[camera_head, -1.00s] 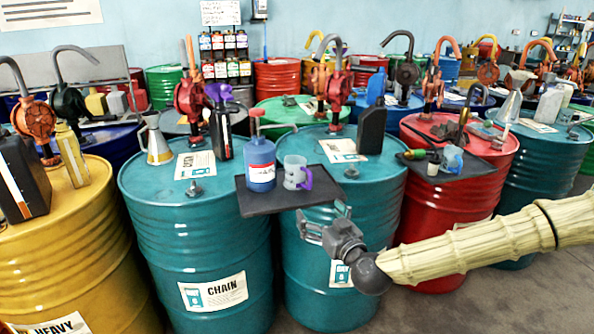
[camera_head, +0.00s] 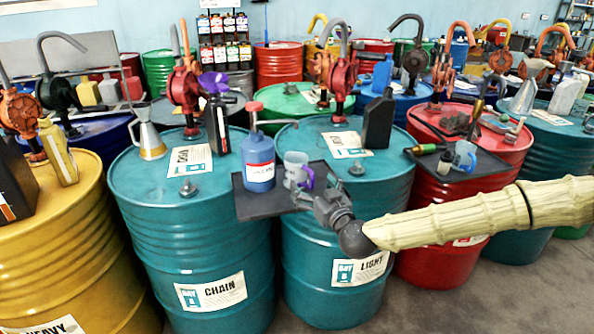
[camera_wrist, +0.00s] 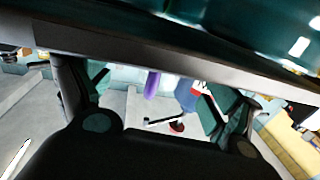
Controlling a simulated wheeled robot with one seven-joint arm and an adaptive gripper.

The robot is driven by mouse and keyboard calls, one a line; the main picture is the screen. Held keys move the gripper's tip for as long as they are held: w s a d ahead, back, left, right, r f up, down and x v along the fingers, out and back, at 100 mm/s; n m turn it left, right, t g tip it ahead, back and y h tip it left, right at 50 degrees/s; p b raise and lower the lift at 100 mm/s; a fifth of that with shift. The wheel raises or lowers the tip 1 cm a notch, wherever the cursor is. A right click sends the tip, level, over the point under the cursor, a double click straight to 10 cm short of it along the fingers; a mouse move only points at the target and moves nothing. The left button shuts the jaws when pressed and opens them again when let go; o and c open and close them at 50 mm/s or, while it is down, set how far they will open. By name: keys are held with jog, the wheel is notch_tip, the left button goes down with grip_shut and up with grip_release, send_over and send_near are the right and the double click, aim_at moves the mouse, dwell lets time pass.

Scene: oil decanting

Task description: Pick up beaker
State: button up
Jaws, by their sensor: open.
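The beaker (camera_head: 294,167) is a translucent grey cup with a purple handle. It stands upright on a dark tray (camera_head: 246,206) at the front of two teal drums, just right of a blue bottle with a red pump top (camera_head: 258,160). My gripper (camera_head: 312,186) is open and empty at the tray's front right edge, close to the beaker and partly overlapping it in view. I cannot tell whether they touch. In the wrist view the purple handle (camera_wrist: 152,85) shows between my spread fingers, while the cup is hard to make out.
The tray's edge (camera_wrist: 150,50) crosses the wrist view close to my fingers. A black bottle (camera_head: 378,122) and a metal funnel can (camera_head: 148,138) stand on the teal drums. Another cup (camera_head: 465,157) with a blue handle is on the red drum to the right.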

aim_at(302, 175)
jog(key=w+a, duration=0.1)
jog(key=w, duration=0.1)
jog(key=w+a+r+p, duration=0.1)
jog(key=a, duration=0.1)
jog(key=shift+w, duration=0.7)
jog(key=shift+a, duration=0.1)
jog(key=c, duration=1.6)
